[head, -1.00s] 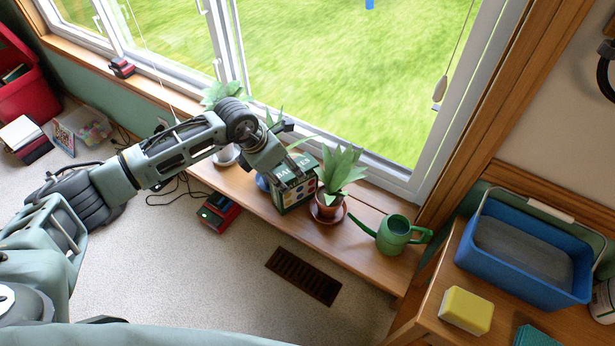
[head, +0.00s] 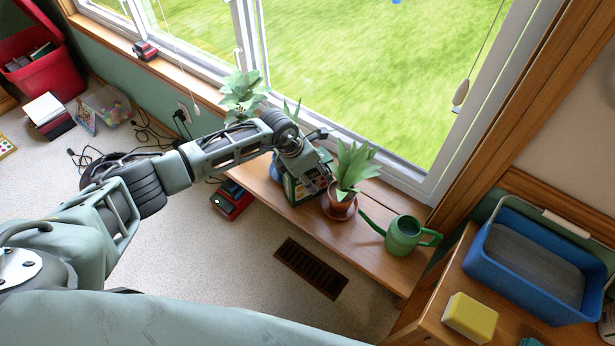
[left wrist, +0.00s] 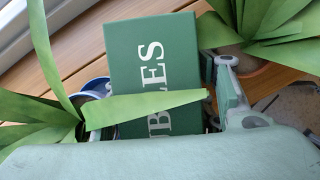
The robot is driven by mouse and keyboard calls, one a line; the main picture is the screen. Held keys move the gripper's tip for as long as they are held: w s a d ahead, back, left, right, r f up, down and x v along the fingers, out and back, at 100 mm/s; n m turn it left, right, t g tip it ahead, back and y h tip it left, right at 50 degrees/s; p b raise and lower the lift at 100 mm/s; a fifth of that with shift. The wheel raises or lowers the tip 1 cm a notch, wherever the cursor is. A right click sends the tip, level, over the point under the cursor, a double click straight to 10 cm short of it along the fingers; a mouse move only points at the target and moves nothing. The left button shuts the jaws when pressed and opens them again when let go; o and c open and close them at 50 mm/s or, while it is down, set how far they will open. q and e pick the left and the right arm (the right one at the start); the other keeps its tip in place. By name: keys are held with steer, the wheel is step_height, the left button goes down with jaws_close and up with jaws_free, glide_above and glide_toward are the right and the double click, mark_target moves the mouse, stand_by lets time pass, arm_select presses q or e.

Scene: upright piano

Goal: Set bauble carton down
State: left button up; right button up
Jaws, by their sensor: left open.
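The green bauble carton (head: 291,190) stands on the wooden window bench (head: 365,236), between potted plants. Its green lid with large white letters shows in the left wrist view (left wrist: 127,50). My left gripper (head: 318,172) is over the carton and hides much of it in the head view. The left gripper is open; one finger shows beside the carton's right side in the left wrist view. My right gripper is not in view.
A plant in a terracotta pot (head: 341,207) stands close right of the carton. A green watering can (head: 403,236) is farther right. Another leafy plant (head: 241,92) is behind the arm. A blue bin (head: 525,262) and yellow block (head: 470,317) are on the right-hand surface.

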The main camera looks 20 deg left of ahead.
arm_select(q)
steer(key=shift+f, duration=0.2)
stand_by(0.5)
steer(key=shift+r, duration=0.1)
steer(key=c, duration=1.3)
